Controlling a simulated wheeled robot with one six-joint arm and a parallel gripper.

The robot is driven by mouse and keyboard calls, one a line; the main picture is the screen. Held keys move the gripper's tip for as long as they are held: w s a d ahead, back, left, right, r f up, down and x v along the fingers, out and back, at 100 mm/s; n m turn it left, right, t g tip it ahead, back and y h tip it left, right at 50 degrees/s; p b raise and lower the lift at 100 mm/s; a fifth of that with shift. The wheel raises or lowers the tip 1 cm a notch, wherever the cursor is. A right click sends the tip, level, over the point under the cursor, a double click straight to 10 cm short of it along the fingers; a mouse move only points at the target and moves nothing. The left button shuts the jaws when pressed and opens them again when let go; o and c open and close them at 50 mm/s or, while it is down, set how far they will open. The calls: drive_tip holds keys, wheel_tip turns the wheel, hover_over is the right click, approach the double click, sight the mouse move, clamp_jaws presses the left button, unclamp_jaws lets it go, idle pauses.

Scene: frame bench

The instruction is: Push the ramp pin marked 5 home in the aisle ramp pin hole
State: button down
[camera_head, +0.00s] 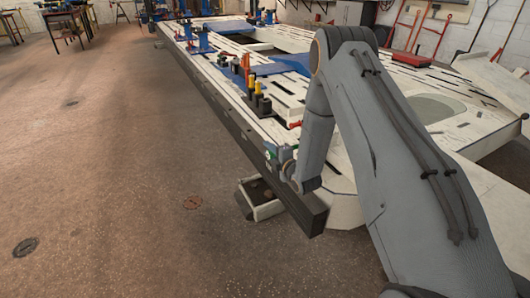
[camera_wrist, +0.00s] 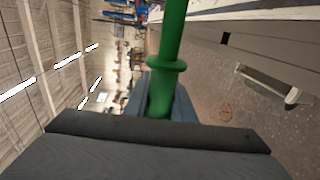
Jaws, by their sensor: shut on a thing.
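My gripper (camera_wrist: 160,100) is shut on a green ramp pin (camera_wrist: 172,40) with a round collar. The pin points away from the jaws, and its far end is out of the wrist view. No number shows on it, so I cannot tell whether it is marked 5. In the head view my gripper (camera_head: 279,160) is at the side edge of the long frame (camera_head: 330,215), near its close end, with a small patch of green beside it. A small dark square opening (camera_wrist: 225,38) shows in the frame's side in the wrist view. I cannot tell whether it is the aisle ramp pin hole.
An open tray (camera_head: 267,211) sits low by the frame's side and also shows in the wrist view (camera_wrist: 262,88). A block with black and yellow pegs (camera_head: 262,108) and a red-ended piece (camera_head: 295,125) lie on top.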

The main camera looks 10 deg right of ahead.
drive_tip(key=shift+w+d, duration=0.25)
drive_tip(key=shift+d, duration=0.55)
drive_tip(key=shift+w+d, duration=0.25)
drive_tip(key=shift+d, duration=0.55)
idle(0.9)
drive_tip(key=shift+w+d+b, duration=0.2)
drive_tip(key=shift+w+d, duration=0.2)
drive_tip(key=shift+d, duration=0.9)
drive_tip(key=shift+w+d+b, duration=0.2)
drive_tip(key=shift+w+d, duration=0.25)
drive_tip(key=shift+d, duration=0.8)
drive_tip(key=shift+w+d+b, duration=0.2)
drive_tip(key=shift+w+d, duration=0.2)
drive_tip(key=shift+d, duration=0.9)
drive_tip(key=c, duration=1.4)
unclamp_jaws()
drive_tip(key=shift+c, duration=0.2)
drive_tip(key=p+v, duration=0.1)
drive_tip(key=v, duration=0.6)
drive_tip(key=shift+s+p, duration=0.35)
drive_tip(key=shift+d, duration=0.15)
